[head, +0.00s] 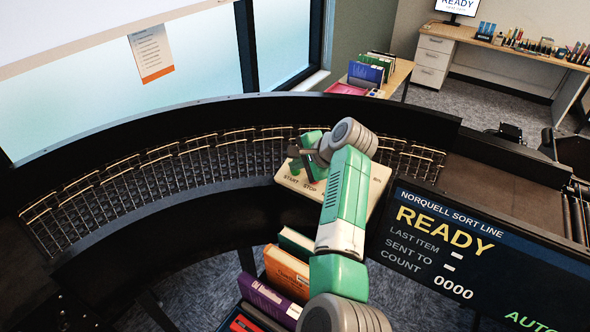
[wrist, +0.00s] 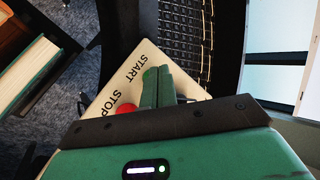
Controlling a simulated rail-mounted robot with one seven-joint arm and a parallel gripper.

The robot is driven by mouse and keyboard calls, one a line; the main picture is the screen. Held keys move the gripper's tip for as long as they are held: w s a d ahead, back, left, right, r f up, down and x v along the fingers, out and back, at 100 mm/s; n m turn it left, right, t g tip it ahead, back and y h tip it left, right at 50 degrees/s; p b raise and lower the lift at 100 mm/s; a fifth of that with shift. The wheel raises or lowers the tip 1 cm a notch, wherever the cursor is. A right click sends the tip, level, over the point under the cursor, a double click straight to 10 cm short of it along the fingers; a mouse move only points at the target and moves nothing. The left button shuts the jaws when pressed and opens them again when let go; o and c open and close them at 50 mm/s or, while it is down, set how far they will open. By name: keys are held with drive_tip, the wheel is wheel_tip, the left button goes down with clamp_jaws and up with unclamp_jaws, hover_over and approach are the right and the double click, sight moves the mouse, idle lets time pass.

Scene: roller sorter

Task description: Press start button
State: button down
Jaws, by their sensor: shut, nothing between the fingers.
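The cream control panel (head: 282,178) sits at the inner edge of the curved conveyor, with START and STOP lettering facing me. It also shows in the wrist view (wrist: 112,88). My gripper (wrist: 160,74) is shut and empty, its green fingers together over the panel beside the START lettering. The red stop button (wrist: 127,108) shows just left of the fingers. A brighter green patch at the fingertips may be the start button; I cannot tell whether they touch it. In the head view my gripper (head: 313,172) is over the panel, and my arm covers the panel's middle.
The curved roller conveyor (head: 130,185) runs behind the panel. The display (head: 450,245) reads READY, with count 0000, to the right. Several books (head: 285,272) stand below the panel. A dark rail borders the conveyor.

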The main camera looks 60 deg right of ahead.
drive_tip(key=shift+d+f, duration=0.1)
drive_tip(key=shift+f, duration=0.2)
idle(0.4)
drive_tip(key=shift+r, duration=0.15)
drive_tip(key=shift+a+r+p, duration=0.3)
drive_tip(key=shift+r+p, duration=0.3)
drive_tip(key=shift+p, duration=0.4)
drive_tip(key=shift+r, duration=0.1)
drive_tip(key=r+p, duration=0.1)
drive_tip(key=a+r+p, duration=0.1)
drive_tip(key=r+p, duration=0.2)
drive_tip(key=p, duration=0.1)
drive_tip(key=shift+w+a+r, duration=0.15)
drive_tip(key=shift+a+r, duration=0.15)
drive_tip(key=shift+a, duration=0.05)
drive_tip(key=shift+r, duration=0.1)
